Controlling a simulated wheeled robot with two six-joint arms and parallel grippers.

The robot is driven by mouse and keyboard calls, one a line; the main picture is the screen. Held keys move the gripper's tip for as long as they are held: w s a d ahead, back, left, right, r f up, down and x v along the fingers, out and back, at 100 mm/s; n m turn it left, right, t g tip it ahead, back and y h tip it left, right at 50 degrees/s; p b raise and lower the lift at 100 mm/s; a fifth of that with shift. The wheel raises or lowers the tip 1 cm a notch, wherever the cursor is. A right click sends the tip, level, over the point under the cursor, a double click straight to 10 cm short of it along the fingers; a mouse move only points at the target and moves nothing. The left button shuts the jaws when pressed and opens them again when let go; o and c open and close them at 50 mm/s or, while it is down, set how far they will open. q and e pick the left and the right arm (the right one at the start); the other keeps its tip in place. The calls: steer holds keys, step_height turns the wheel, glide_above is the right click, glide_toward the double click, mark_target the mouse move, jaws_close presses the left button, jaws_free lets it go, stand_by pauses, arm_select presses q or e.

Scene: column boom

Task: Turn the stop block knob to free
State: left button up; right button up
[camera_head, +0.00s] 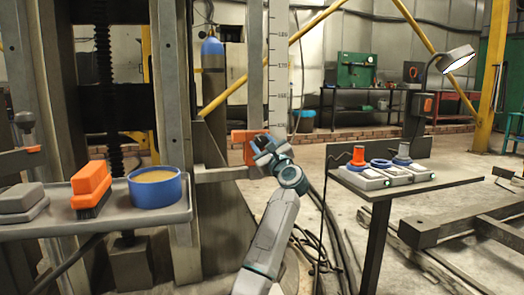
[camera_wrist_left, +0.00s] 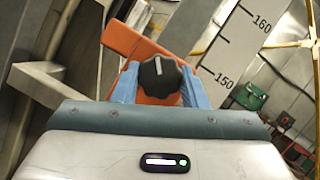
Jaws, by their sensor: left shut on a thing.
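The stop block (camera_head: 240,142) is an orange piece on the post beside the measuring scale. It also shows in the left wrist view (camera_wrist_left: 128,42), behind and around the knob. The knob (camera_wrist_left: 171,84) is black and lobed with a white pointer line, which points nearly straight up in that view. My left gripper (camera_head: 262,148) is at the block, and its blue fingers (camera_wrist_left: 159,88) stand on either side of the knob, shut on it. In the head view the gripper hides the knob. No free or lock marking can be read. My right gripper is out of view.
A grey bracket (camera_wrist_left: 50,82) juts beside the block. A small table (camera_head: 440,187) with button units stands at right. Cables hang near my arm.

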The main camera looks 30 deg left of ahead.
arm_select(q)
steer(key=n+g, duration=0.1)
steer(key=n, duration=0.2)
steer(key=n+g, duration=0.1)
steer(key=n, duration=0.2)
steer(key=shift+d+g+b, duration=0.1)
steer(key=shift+g+b, duration=0.3)
steer(key=shift+w+r+n+g+h, duration=0.15)
steer(key=shift+n+g, duration=0.35)
steer(key=shift+n, duration=0.8)
steer(key=shift+s+f+n+g+h, duration=0.1)
steer(key=shift+n+g+h, duration=0.3)
steer(key=shift+n, duration=0.9)
steer(key=o, duration=1)
steer(key=shift+r, duration=0.1)
steer(key=shift+d, duration=0.15)
